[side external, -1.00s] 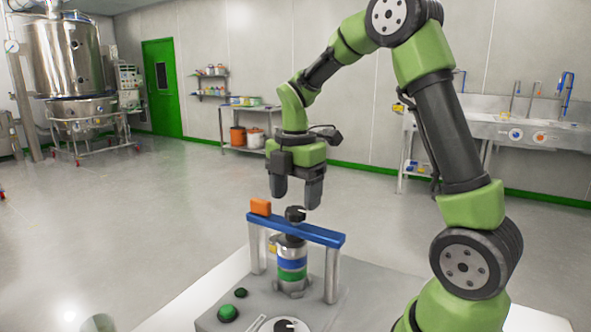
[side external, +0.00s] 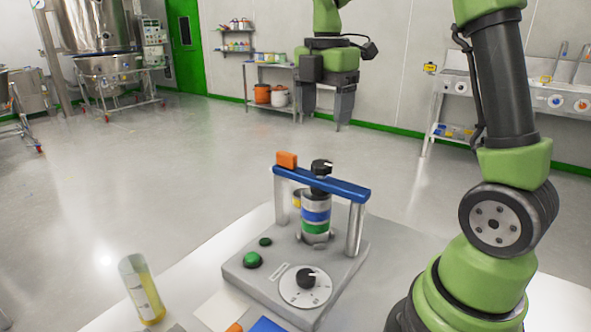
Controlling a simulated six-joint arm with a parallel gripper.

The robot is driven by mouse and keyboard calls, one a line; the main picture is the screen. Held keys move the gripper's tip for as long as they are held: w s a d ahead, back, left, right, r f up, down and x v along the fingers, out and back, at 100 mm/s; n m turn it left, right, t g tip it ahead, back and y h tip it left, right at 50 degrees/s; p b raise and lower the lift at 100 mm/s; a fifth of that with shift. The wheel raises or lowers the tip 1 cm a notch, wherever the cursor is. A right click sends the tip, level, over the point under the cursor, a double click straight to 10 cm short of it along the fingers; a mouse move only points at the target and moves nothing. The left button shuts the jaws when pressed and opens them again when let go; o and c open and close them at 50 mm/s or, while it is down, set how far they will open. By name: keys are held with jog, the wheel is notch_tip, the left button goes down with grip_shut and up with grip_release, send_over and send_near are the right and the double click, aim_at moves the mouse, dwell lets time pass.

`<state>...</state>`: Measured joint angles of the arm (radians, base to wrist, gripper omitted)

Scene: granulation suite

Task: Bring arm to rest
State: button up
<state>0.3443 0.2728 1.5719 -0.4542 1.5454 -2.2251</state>
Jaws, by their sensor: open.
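My gripper (side external: 321,108) is in the upper middle of the side external view, fingers pointing down. Its two dark fingers are apart with nothing between them. It hangs well above and apart from the grey bench device (side external: 268,285). That device has a blue crossbar (side external: 345,187) on two metal posts, with an orange block (side external: 287,160) and a black knob (side external: 320,168) on top. Under the bar stands a cylinder with blue and green bands (side external: 315,216). The upper part of my arm is cut off by the top edge.
Green buttons (side external: 252,260) and a dial (side external: 305,287) are on the device's base. A clear tube with yellow contents (side external: 142,290) stands left of it on the white table (side external: 205,270). A steel vessel (side external: 100,28), a shelf table and a sink bench (side external: 560,104) stand farther back.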

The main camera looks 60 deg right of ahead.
jog(key=s+a+r+m+t+y, duration=0.1)
jog(key=s+a+m+t+y, duration=0.1)
jog(key=s+a+m+t, duration=0.5)
jog(key=s+a+m, duration=0.5)
jog(key=s+m, duration=0.1)
jog(key=m, duration=0.7)
jog(key=shift+s+a+r+m, duration=0.2)
jog(key=shift+a+r+m, duration=0.1)
jog(key=shift+a+r, duration=0.05)
